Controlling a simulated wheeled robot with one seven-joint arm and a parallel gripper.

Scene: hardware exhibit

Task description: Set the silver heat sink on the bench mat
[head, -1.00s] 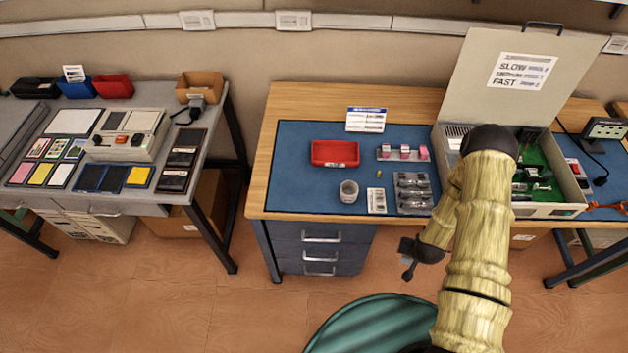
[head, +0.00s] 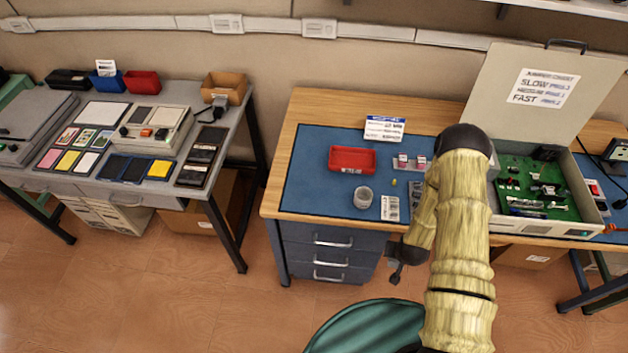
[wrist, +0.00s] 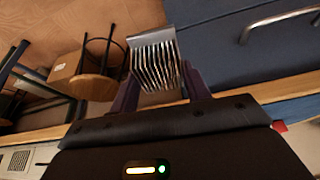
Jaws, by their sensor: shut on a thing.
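The silver heat sink (wrist: 155,60), a block with thin parallel fins, is between the two dark fingers of my gripper (wrist: 160,88) in the wrist view. My gripper is shut on it, and it is held clear of any surface. In the head view my gripper (head: 398,262) hangs in front of the wooden bench's front edge, below the top; the heat sink cannot be made out there. The blue bench mat (head: 312,185) lies on the wooden bench, and my arm hides part of its right side.
On the mat are a red bin (head: 352,160), a grey cup (head: 363,197), a white card (head: 390,208) and small pink-marked parts (head: 410,162). An open equipment case (head: 540,228) stands at right. The mat's left part is clear. Blue drawers (head: 330,250) are below.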

